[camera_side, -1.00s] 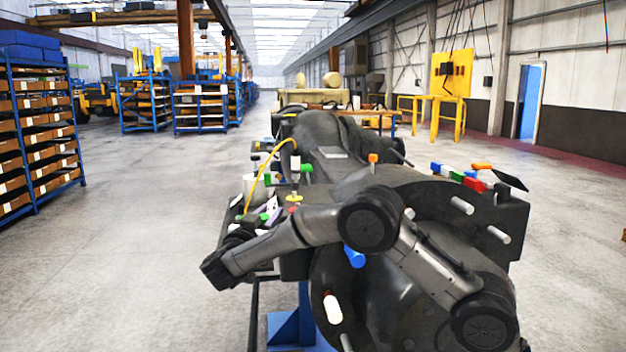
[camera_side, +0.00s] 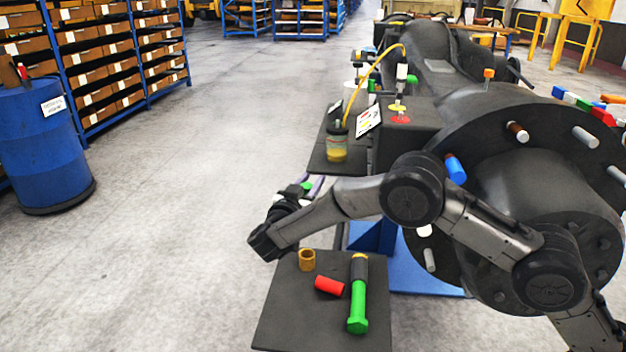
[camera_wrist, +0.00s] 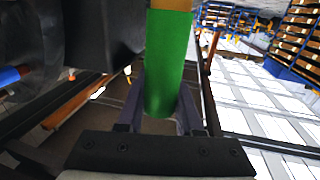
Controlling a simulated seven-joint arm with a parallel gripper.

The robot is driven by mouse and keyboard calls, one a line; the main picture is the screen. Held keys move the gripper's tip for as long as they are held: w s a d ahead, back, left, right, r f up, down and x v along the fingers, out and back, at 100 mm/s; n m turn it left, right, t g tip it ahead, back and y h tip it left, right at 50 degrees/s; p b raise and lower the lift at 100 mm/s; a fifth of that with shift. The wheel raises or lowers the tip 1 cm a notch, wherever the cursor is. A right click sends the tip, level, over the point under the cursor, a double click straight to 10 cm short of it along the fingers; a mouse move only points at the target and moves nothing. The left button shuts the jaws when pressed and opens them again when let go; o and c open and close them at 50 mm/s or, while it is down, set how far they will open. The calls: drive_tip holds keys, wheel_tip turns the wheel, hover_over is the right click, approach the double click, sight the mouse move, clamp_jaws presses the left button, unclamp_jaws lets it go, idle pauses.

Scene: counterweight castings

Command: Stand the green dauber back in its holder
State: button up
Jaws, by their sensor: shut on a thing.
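My gripper (camera_side: 309,187) is shut on the green dauber (camera_wrist: 168,65). In the wrist view the dauber is a green cylinder between the two fingers, with a tan part at the frame's top edge. In the side view only a small green bit of the dauber (camera_side: 306,186) shows at the fingers, above the near dark tray (camera_side: 285,325). A tan open cup (camera_side: 307,260) stands on that tray; I cannot tell whether it is the holder. A glass jar with yellow contents (camera_side: 337,143) stands on a farther shelf, beyond the gripper.
On the near tray lie a red cylinder (camera_side: 329,286) and a green-and-black handled tool (camera_side: 358,295). The large dark casting (camera_side: 510,140) fills the right side, with pegs sticking out. A blue drum (camera_side: 42,145) stands at far left. The floor between is clear.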

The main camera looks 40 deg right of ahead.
drive_tip(key=shift+f, duration=0.1)
drive_tip(key=shift+f, duration=5.55)
drive_tip(key=o, duration=1.1)
drive_tip(key=v, duration=1.4)
drive_tip(key=shift+w, duration=0.1)
